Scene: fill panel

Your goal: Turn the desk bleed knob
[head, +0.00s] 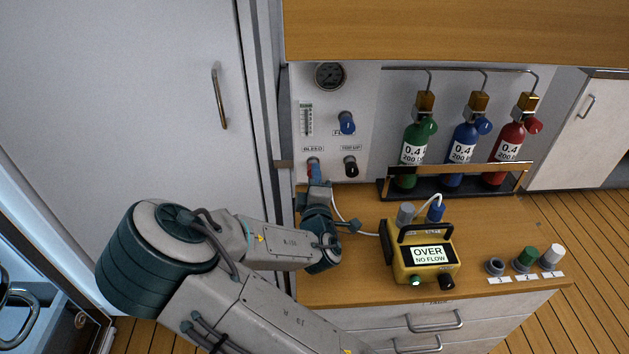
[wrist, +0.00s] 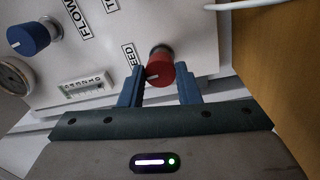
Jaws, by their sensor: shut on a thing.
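The red bleed knob (wrist: 160,68) is on the white panel under a label ending in "EED" in the wrist view. My gripper (wrist: 161,76) is shut on it, one blue finger on each side. The knob's white mark shows on its face. In the head view my gripper (head: 315,177) reaches the panel just below the "BLEED" label (head: 313,149) and hides most of the knob.
A blue flow knob (head: 346,123), a black knob (head: 350,166) and a gauge (head: 329,75) share the panel. Green, blue and red cylinders (head: 467,146) stand in a rack to the right. A white hose runs beside my gripper.

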